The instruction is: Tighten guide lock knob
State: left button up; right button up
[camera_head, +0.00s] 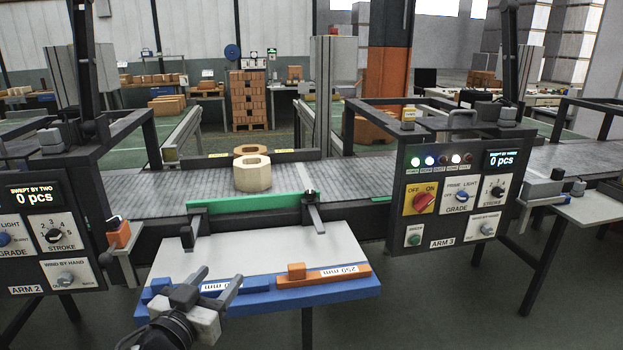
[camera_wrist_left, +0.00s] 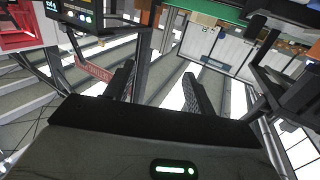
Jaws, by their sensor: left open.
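A long green guide rail (camera_head: 250,203) runs along the near edge of the grey conveyor. My right gripper is not in view.
The blue-edged table (camera_head: 250,262) holds a blue gauge block (camera_head: 216,287) and an orange one marked 250 mm (camera_head: 322,276). Pale and brown octagonal bricks (camera_head: 252,174) stand on the conveyor (camera_head: 345,178). Control panels (camera_head: 455,191) flank the table.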

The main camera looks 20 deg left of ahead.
aim_at(310, 195)
jog(key=i, duration=1.3)
